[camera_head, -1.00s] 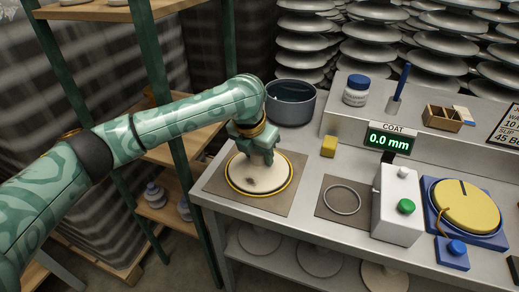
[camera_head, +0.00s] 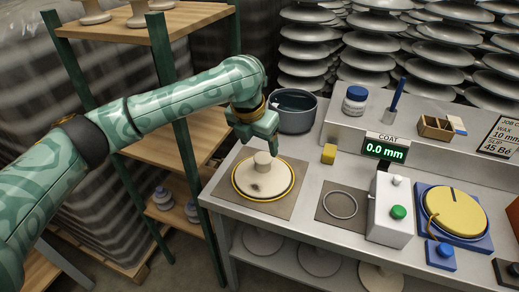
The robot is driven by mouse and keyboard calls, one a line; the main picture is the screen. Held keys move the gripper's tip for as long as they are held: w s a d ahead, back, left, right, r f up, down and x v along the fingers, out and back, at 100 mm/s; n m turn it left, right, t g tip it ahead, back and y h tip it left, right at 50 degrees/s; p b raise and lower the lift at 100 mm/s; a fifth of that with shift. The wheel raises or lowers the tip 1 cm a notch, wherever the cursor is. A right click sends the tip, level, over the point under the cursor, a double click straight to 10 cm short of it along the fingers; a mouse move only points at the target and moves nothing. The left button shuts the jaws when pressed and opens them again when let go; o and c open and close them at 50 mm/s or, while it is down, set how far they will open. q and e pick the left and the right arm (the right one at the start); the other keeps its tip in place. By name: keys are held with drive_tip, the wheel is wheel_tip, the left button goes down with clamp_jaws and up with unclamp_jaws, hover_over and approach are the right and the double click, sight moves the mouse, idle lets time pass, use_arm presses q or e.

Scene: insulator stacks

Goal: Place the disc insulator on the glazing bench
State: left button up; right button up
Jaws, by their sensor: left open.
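The disc insulator (camera_head: 262,182) is a cream disc with a short knob on top and a dark spot on its face. It rests inside a yellow ring (camera_head: 235,190) on a brown mat (camera_head: 270,208) at the left end of the glazing bench (camera_head: 300,222). My left gripper (camera_head: 262,146) is just above the knob, apart from it as far as I can tell, open and empty. My right gripper is not in view.
A grey pot (camera_head: 295,116) stands behind the gripper. A yellow block (camera_head: 328,153), a mat with a thin ring (camera_head: 341,204), a white box with a green button (camera_head: 391,214) and a yellow turntable (camera_head: 455,212) are to the right. A wooden shelf rack (camera_head: 145,38) stands at left.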

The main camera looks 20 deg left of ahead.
use_arm(q)
drive_tip(key=p+v, duration=0.1)
drive_tip(key=v, duration=0.2)
drive_tip(key=shift+s+r, duration=0.1)
drive_tip(key=shift+r, duration=0.1)
idle(0.5)
